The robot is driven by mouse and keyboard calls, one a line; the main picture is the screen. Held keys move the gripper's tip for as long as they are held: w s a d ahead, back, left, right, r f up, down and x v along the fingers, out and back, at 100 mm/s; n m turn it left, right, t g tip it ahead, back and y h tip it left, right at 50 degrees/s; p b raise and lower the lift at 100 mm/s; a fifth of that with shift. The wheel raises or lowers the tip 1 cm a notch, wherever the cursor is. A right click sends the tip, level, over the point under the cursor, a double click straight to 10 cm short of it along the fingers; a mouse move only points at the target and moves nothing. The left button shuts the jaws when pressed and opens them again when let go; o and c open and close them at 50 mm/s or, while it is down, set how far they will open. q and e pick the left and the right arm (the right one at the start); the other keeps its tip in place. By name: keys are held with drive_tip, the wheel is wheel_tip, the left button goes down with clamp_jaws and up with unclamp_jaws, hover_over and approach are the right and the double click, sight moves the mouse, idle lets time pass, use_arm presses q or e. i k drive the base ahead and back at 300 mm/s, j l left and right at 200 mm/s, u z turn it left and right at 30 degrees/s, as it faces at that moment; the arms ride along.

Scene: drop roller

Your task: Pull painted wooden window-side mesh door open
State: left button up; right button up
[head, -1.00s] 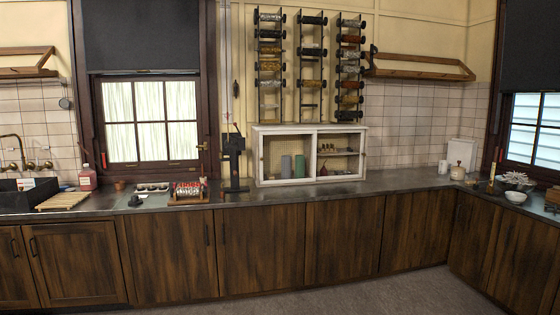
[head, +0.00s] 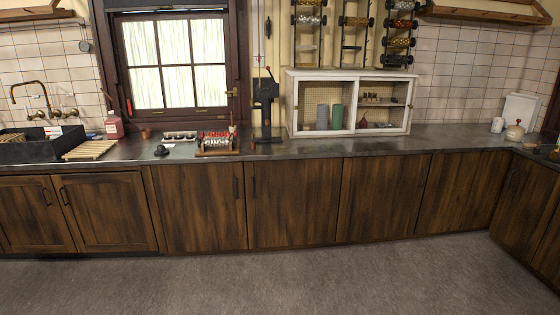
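A small white painted wooden cabinet (head: 350,134) stands on the dark counter, right of the window. Its left front, on the window side, is a framed mesh door (head: 322,105) that looks closed, with a bluish and a green cylinder showing there. The right half shows a shelf with small items and a dark reddish object (head: 363,119) below; I cannot tell whether a door covers it. The cabinet is ahead of me, across some floor. Neither of my grippers is in view.
The grey floor (head: 270,275) before the wooden base cabinets (head: 290,200) is clear. A black press-like tool (head: 266,105) stands just left of the white cabinet. A rack of rollers (head: 216,142) sits farther left on the counter (head: 440,140). Wall racks hang above.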

sight(296, 79)
drive_tip(key=i, duration=2.5)
